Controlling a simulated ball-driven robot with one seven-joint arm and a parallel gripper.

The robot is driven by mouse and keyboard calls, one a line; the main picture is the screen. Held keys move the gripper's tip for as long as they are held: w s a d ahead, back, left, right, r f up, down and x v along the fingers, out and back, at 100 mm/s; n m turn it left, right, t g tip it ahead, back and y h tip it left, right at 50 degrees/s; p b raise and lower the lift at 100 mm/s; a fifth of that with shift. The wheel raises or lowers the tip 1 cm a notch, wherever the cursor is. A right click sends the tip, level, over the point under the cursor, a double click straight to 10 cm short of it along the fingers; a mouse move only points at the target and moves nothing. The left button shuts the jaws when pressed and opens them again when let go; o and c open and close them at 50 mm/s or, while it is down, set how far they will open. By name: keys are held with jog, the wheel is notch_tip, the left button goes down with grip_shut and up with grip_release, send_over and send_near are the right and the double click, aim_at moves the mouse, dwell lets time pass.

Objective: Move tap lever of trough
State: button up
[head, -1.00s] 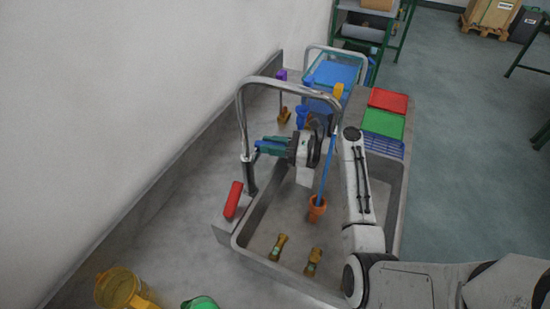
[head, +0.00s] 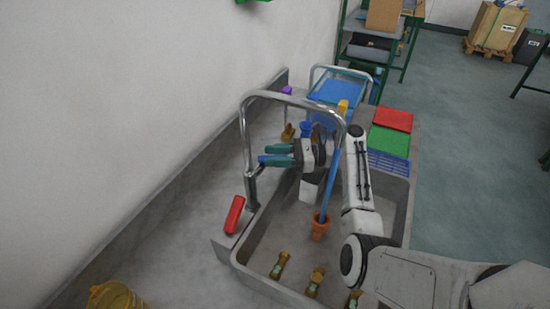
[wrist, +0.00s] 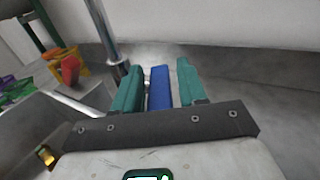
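A chrome arched tap (head: 247,148) rises from the left rim of the grey trough (head: 400,215). A red bar (head: 234,214), seemingly the tap lever, lies beside the tap's foot on the near side. In the wrist view the red bar (wrist: 70,70) is left of the tap column (wrist: 103,28). My gripper (head: 270,155) is inside the arch, behind the tap column as seen, above and right of the red bar and apart from it. In the wrist view its two teal fingers (wrist: 158,85) are spread. A blue bar (wrist: 159,88) shows between them, with a gap to the right finger.
An orange cup (head: 319,228) with a blue rod stands in the trough, among several brass pieces. Red (head: 393,119) and green (head: 388,141) trays sit beyond. A yellow container (head: 112,295) is at the near left. The counter around the red bar is mostly clear.

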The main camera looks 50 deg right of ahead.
jog(key=shift+o, duration=0.7)
jog(key=shift+f, duration=0.2)
jog(key=shift+s, duration=0.1)
jog(key=shift+s+d, duration=0.15)
jog(key=b+v, duration=0.1)
jog(key=v, duration=0.9)
jog(key=shift+d+b, duration=0.1)
jog(key=shift+b, duration=0.3)
